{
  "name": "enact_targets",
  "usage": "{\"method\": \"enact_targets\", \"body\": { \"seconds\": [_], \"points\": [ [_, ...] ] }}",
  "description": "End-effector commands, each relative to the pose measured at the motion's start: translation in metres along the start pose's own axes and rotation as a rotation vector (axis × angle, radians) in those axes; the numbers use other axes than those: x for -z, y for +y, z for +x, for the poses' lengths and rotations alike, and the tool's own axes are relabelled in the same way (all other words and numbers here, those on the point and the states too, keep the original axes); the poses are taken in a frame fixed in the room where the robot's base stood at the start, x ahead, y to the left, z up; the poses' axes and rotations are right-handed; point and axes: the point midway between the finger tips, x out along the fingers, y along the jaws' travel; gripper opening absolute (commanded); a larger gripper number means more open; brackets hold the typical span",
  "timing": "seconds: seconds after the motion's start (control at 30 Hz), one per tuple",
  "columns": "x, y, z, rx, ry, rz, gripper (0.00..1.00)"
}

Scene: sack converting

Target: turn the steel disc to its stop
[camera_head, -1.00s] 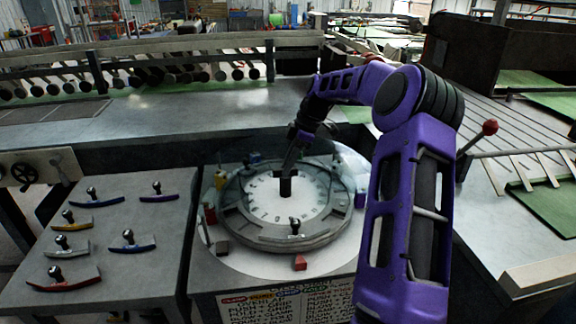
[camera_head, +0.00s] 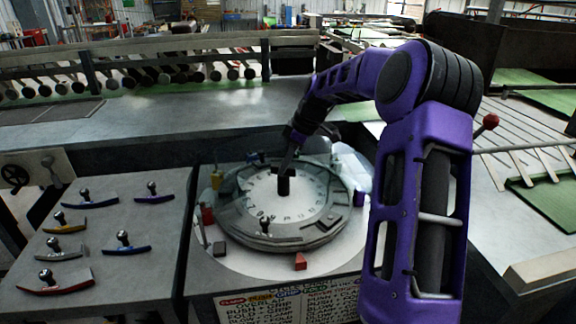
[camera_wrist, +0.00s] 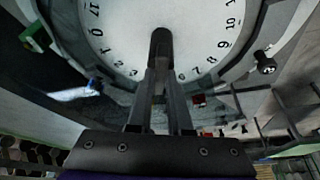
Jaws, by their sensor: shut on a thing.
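The steel disc (camera_head: 305,240) is a grey round plate with a white numbered face (camera_head: 262,190), lying flat in the front middle of the head view. A black upright post (camera_head: 283,186) stands at its centre. My gripper (camera_head: 286,170) comes down from above and is shut on the post. In the wrist view the two fingers (camera_wrist: 160,58) close on the post's dark top, with the numbers around it. A small ball-topped knob (camera_head: 264,228) sits on the disc's near rim; a knob also shows in the wrist view (camera_wrist: 266,62). The fingers' contact is small in the head view.
A side table (camera_head: 150,275) at left holds several curved, knobbed pieces. A lettered board (camera_head: 285,303) is in front. A red-knobbed lever (camera_head: 490,122) stands at right.

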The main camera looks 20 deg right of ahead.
Motion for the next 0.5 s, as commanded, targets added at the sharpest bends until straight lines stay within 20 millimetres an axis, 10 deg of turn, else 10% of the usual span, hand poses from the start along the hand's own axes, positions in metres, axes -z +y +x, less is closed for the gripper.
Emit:
{"method": "enact_targets", "body": {
  "seconds": [0.5],
  "points": [
    [0.0008, -0.0016, 0.0000, -0.102, 0.000, 0.237, 0.00]
  ]
}}
